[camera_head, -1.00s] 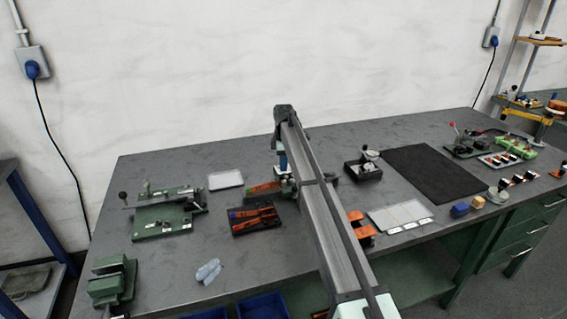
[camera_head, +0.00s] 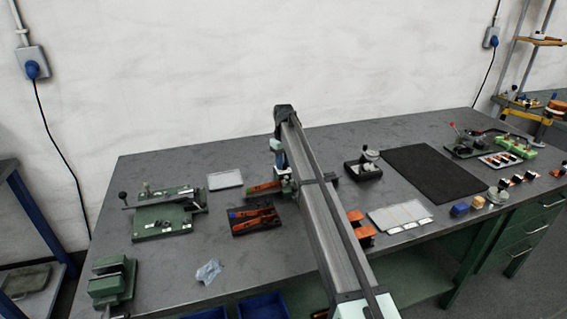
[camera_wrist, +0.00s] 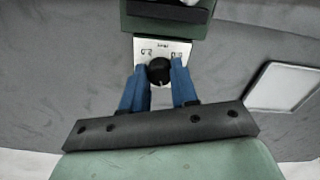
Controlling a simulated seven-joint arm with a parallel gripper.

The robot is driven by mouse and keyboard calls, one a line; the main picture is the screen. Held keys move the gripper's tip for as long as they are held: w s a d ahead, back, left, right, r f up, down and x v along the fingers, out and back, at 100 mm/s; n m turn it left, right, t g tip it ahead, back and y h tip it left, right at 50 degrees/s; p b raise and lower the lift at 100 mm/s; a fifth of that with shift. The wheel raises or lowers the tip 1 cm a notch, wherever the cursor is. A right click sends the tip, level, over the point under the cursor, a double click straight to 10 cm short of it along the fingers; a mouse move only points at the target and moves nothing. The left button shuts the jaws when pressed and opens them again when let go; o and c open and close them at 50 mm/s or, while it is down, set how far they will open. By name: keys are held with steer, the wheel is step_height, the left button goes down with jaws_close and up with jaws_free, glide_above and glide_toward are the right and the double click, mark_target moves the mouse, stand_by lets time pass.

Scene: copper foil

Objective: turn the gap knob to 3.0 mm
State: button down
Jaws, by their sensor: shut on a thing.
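In the wrist view the gap knob (camera_wrist: 159,71) is a round black knob on a white plate (camera_wrist: 181,46) with small dark markings. The plate is fixed to a dark green body (camera_wrist: 170,22). A small pale mark shows near the knob's lower edge. The figures on the plate are too small to read with certainty. My gripper (camera_wrist: 160,76) has its two blue fingers on either side of the knob, shut on it. In the head view my gripper (camera_head: 281,163) is at the device behind my arm, and the knob is hidden there.
A black tray with orange-handled tools (camera_head: 255,220) lies just in front of the device. A pale flat tray (camera_head: 225,179) is to its left and a green fixture (camera_head: 168,213) further left. A black mat (camera_head: 433,180) lies right of my arm.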

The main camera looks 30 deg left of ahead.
mark_target(284, 164)
steer(key=m, duration=1.2)
steer(key=shift+f, duration=0.1)
stand_by(0.4)
steer(key=c, duration=0.9)
jaws_free()
steer(key=shift+o, duration=0.2)
step_height(284, 164, up, 14)
